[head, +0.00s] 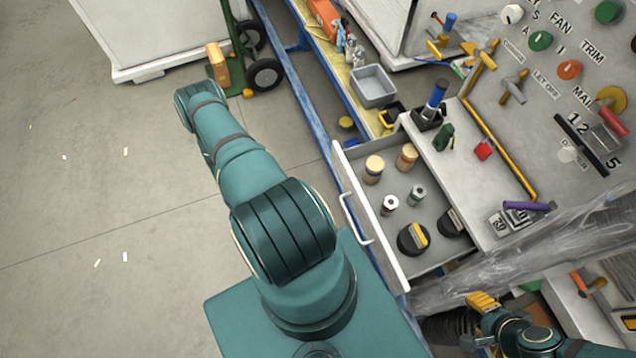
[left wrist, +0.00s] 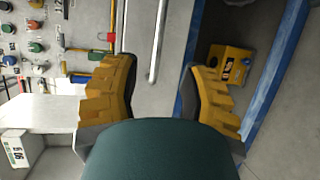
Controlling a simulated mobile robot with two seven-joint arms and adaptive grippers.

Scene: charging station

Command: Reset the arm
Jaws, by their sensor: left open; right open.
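My left arm (head: 245,170) is teal and extends from the bottom centre up and left in the head view, over the floor beside the workbench. In the left wrist view my left gripper (left wrist: 159,64) shows two ribbed yellow fingers spread apart with nothing between them. My right gripper (head: 484,302) shows at the bottom right of the head view, with a ribbed yellow finger beside the bench. It is partly hidden by its own wrist and holds nothing visible.
An open drawer (head: 376,214) holds cylinders and round black items. A grey panel (head: 545,75) with knobs and switches stands at the right. A hand truck (head: 238,55) and a white cabinet (head: 150,35) are at the top. A yellow box (left wrist: 230,64) lies right.

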